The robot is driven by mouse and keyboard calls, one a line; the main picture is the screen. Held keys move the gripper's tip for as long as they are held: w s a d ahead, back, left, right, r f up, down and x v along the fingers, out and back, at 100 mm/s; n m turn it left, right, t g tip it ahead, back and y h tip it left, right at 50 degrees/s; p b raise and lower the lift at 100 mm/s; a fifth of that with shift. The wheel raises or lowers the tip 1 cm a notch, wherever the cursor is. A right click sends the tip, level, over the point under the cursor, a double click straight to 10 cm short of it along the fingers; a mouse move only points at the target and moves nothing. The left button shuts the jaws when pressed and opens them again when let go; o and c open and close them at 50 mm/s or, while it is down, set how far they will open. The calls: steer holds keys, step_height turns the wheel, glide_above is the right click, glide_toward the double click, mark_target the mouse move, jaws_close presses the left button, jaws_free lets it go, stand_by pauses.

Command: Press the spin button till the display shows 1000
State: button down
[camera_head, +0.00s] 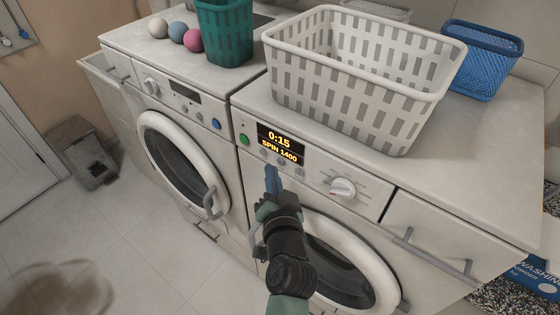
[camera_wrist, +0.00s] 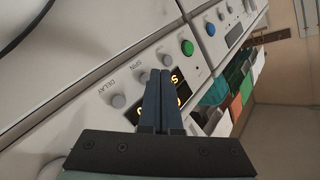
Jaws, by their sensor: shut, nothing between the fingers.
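The display (camera_head: 279,143) on the right machine reads 0:15 and SPIN 1400. A row of small grey buttons lies below it. In the wrist view, the spin button (camera_wrist: 145,77) is a grey round knob beside its SPIN label, between the DELAY button (camera_wrist: 118,101) and another grey button (camera_wrist: 165,60). My gripper (camera_head: 271,169) is shut and empty, its blue fingertips just in front of the button row. In the wrist view the fingertips (camera_wrist: 160,75) sit close to the spin button and cover part of the display. I cannot tell whether they touch a button.
A green button (camera_head: 244,139) is left of the display and a dial (camera_head: 342,187) is to its right. A white basket (camera_head: 345,100) stands on top. The left machine (camera_head: 190,95) carries a teal basket (camera_head: 224,32) and several balls.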

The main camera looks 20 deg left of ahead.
steer(key=shift+w, duration=0.1)
stand_by(0.4)
steer(key=shift+w+d+b, duration=0.15)
steer(key=shift+w+b, duration=0.15)
steer(key=shift+b, duration=0.05)
steer(key=shift+w+d+b, duration=0.15)
steer(key=shift+w+b, duration=0.15)
steer(key=shift+w, duration=0.05)
stand_by(0.6)
steer(key=shift+s+a+p, duration=0.3)
steer(key=shift+s+p, duration=0.1)
steer(key=shift+s, duration=0.35)
steer(key=s, duration=0.1)
steer(key=s+a+p, duration=0.1)
steer(key=s, duration=0.1)
steer(key=s+p, duration=0.1)
steer(key=shift+s+a, duration=0.35)
stand_by(1.5)
